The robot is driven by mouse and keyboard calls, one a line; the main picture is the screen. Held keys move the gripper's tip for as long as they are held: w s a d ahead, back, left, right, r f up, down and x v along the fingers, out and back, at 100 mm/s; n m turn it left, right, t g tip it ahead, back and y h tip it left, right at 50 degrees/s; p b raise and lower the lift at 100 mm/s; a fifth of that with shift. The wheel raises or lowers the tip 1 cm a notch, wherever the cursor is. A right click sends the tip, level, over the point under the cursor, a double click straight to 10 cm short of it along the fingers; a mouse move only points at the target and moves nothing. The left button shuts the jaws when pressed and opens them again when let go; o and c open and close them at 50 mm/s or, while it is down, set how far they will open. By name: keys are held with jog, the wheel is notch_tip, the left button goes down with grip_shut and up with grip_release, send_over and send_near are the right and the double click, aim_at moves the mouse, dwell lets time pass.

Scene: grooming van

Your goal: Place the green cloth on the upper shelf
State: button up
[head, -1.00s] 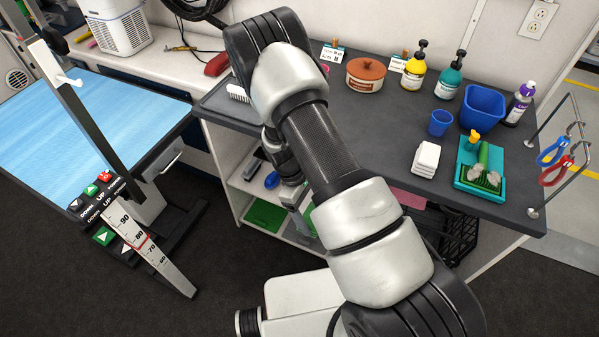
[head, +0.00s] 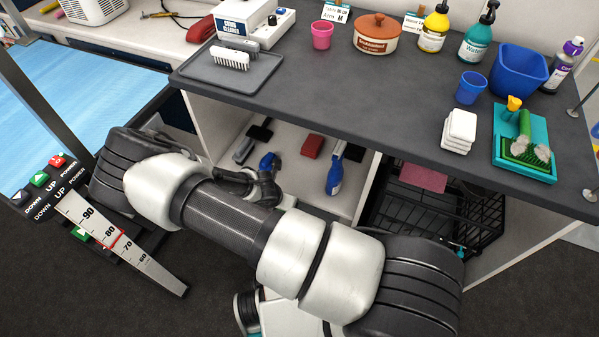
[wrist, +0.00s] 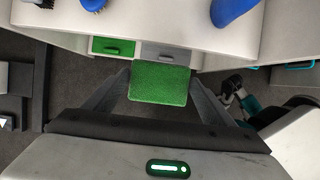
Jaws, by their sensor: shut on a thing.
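The green cloth (wrist: 160,88) is a flat, square-looking piece in the middle of the wrist view. My gripper (wrist: 160,76) is shut on it, with one finger along each side. In the head view the cloth is not visible and my gripper is mostly hidden behind my arm. The upper shelf (head: 290,180) is the white board under the dark counter; it also shows at the top of the wrist view (wrist: 160,24). In the wrist view the cloth lies just below the shelf's front edge, apart from the items on it.
On the shelf are a blue brush (wrist: 93,4), a blue bottle (head: 335,172), a red block (head: 312,146) and dark brushes. A black wire basket (head: 440,213) stands right of the shelf. Green (wrist: 113,46) and grey (wrist: 160,52) panels with handles lie below. Bare shelf shows near its front.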

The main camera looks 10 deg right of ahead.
jog(key=w+d, duration=0.2)
jog(key=w, duration=0.1)
jog(key=w+d, duration=0.3)
jog(key=w, duration=0.1)
jog(key=w+d, duration=0.2)
jog(key=w, duration=0.1)
jog(key=shift+w+d, duration=0.15)
jog(key=shift+d, duration=0.1)
jog(key=shift+w+d+f+b, duration=0.1)
jog(key=shift+w+f+b, duration=0.1)
jog(key=shift+f+b, duration=1.15)
jog(key=shift+f+p, duration=0.35)
jog(key=shift+f, duration=0.15)
jog(key=o, duration=0.7)
jog(key=shift+f, duration=0.1)
jog(key=o, duration=0.4)
jog(key=shift+r, duration=0.2)
jog(key=shift+r, duration=0.25)
jog(key=p+v, duration=0.3)
jog(key=v, duration=0.8)
jog(key=shift+s+r, duration=0.2)
jog(key=shift+r, duration=0.05)
